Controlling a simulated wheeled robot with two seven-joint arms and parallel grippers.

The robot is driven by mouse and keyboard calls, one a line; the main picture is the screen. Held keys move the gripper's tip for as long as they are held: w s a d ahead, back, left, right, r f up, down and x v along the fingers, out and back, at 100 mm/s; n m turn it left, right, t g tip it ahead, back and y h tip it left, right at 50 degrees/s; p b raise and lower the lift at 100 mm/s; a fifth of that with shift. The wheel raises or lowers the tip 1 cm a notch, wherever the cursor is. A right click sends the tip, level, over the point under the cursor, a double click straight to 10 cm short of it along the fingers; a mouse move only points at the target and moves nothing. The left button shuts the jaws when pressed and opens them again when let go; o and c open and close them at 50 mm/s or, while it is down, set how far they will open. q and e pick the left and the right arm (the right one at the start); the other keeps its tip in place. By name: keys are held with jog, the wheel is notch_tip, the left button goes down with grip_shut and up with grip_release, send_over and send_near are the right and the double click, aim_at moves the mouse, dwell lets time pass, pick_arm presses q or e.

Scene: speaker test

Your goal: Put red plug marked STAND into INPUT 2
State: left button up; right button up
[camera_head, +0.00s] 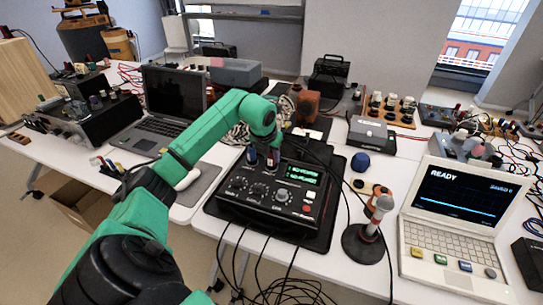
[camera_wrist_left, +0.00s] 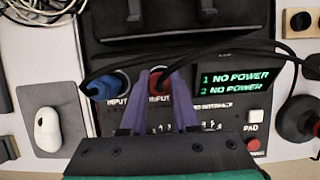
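A red plug (camera_wrist_left: 158,82) stands at the socket labelled INPUT, right of a blue plug (camera_wrist_left: 108,86) at the other INPUT socket. My left gripper (camera_wrist_left: 160,84) has its two purple fingers close on both sides of the red plug and appears shut on it. Whether the plug is fully seated cannot be told; its marking is not readable. The sockets are on a black control box (camera_head: 243,209), whose green display (camera_wrist_left: 234,81) reads NO POWER on lines 1 and 2. In the head view my left gripper (camera_head: 264,157) is over the back left of the box. My right gripper is not in view.
Black cables arc over the box and hang off the table's front. A round-based stand (camera_head: 364,245) and an open laptop (camera_head: 460,212) reading READY are to the right. A blue ball-like object (camera_head: 360,162) lies behind. A white mouse (camera_wrist_left: 47,129) rests on a grey mat (camera_wrist_left: 50,99) at left.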

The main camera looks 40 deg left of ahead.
pick_arm(q)
jog(key=o, duration=0.5)
jog(key=shift+r, duration=0.1)
jog(key=v, duration=1.4)
jog(key=shift+r, duration=0.2)
jog(key=shift+d, duration=0.1)
